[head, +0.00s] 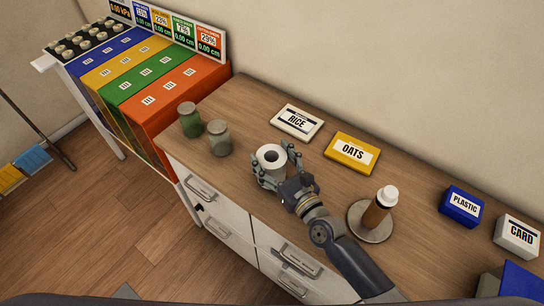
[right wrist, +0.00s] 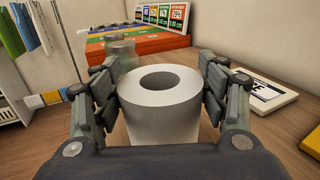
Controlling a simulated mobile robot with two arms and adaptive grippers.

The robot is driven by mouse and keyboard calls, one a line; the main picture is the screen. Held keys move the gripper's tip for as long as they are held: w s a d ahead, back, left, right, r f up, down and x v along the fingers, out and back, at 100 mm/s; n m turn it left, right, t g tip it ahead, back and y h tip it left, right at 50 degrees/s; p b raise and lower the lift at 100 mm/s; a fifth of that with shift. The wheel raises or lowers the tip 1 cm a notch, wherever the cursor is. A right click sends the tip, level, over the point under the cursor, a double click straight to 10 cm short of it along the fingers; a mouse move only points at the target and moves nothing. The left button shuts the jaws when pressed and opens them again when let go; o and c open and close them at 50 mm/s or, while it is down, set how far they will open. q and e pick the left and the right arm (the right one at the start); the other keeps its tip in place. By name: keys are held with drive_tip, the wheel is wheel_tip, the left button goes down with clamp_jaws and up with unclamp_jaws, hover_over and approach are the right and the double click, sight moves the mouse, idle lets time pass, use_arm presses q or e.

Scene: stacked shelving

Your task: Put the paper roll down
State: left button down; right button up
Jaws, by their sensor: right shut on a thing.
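The white paper roll (head: 270,159) stands upright over the wooden counter (head: 240,100); whether its base touches the wood is hidden. My right gripper (head: 276,165) is shut on it, a finger on each side. In the right wrist view the roll (right wrist: 161,105) sits between the two fingers of the right gripper (right wrist: 160,95), its open core facing up. My left gripper is in neither view.
Two glass jars (head: 190,120) (head: 220,138) stand left of the roll. A RICE box (head: 297,122) and an OATS box (head: 352,152) lie behind it. A brown bottle (head: 377,210) stands on a round plate (head: 358,233) to the right. Coloured bins (head: 165,105) stand at the left.

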drive_tip(key=shift+a+f+b, duration=0.1)
drive_tip(key=shift+f+b, duration=0.1)
drive_tip(key=shift+b, duration=0.1)
drive_tip(key=o, duration=1.1)
drive_tip(key=shift+o, duration=0.2)
drive_tip(key=shift+r, duration=0.15)
drive_tip(key=shift+r+p, duration=0.15)
drive_tip(key=shift+p, duration=0.2)
drive_tip(key=b+v, duration=0.3)
drive_tip(key=v, duration=0.9)
